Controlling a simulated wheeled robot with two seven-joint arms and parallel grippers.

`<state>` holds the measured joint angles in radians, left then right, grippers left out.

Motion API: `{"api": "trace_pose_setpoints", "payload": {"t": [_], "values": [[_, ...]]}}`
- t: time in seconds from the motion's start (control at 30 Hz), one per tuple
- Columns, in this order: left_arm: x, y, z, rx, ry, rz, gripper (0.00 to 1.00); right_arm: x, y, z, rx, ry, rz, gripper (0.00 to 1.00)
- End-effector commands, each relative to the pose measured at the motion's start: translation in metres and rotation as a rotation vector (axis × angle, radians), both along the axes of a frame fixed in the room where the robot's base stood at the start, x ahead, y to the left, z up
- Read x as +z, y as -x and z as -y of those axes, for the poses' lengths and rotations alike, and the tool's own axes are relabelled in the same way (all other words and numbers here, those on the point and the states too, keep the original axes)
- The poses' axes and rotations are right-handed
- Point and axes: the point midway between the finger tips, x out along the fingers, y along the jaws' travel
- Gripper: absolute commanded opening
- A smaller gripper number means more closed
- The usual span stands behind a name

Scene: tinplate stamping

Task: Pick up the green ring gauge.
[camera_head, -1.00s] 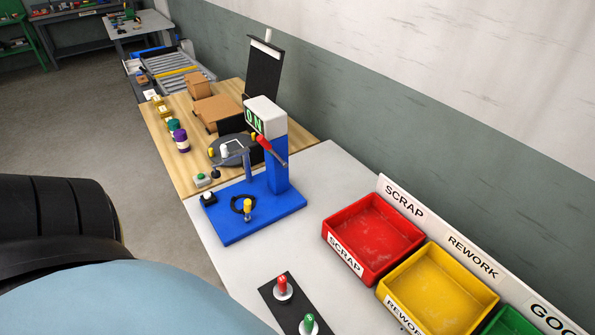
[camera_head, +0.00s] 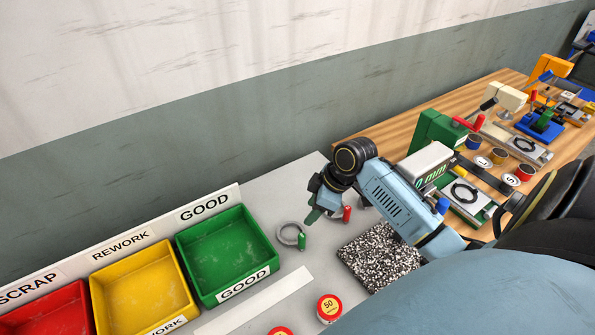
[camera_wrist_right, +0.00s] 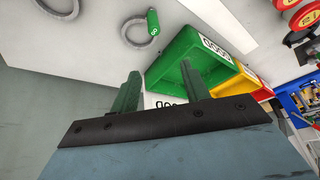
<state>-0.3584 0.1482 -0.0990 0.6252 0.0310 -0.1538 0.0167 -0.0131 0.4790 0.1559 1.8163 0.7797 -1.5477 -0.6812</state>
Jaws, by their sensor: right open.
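The green ring gauge, a grey metal ring with a green handle (camera_head: 302,241), lies on the light tabletop just right of the green bin in the head view. It also shows at the top of the right wrist view (camera_wrist_right: 153,22), beyond the fingers. My right gripper (camera_head: 313,214) is open and empty, above and slightly to the right of the green ring gauge in the head view. Its two green fingers (camera_wrist_right: 160,70) stand apart with nothing between them. My left gripper is not in view.
A red-handled ring gauge (camera_head: 347,213) lies close by, partly hidden by my right gripper. Green (camera_head: 266,254), yellow (camera_head: 186,292) and red (camera_head: 84,312) bins stand at left. A speckled plate (camera_head: 365,262) lies at right. Weights with red-and-yellow tops (camera_head: 329,307) sit in front.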

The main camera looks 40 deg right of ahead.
Motion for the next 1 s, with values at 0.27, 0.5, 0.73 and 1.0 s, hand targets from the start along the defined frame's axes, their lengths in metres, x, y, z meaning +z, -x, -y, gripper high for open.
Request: {"api": "trace_pose_setpoints", "payload": {"t": [0.27, 0.5, 0.73, 1.0], "values": [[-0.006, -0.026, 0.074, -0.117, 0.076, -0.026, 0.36, -0.035, 0.017, 0.016, -0.029, 0.025, 0.002, 0.46], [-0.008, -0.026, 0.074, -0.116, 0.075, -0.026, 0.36, -0.077, 0.003, 0.004, -0.028, 0.025, 0.000, 0.46], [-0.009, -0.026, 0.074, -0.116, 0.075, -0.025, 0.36, -0.098, -0.004, 0.000, -0.026, 0.029, 0.002, 0.46], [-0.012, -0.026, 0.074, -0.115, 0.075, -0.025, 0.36, -0.128, -0.014, -0.009, -0.026, 0.027, 0.001, 0.46]]}}
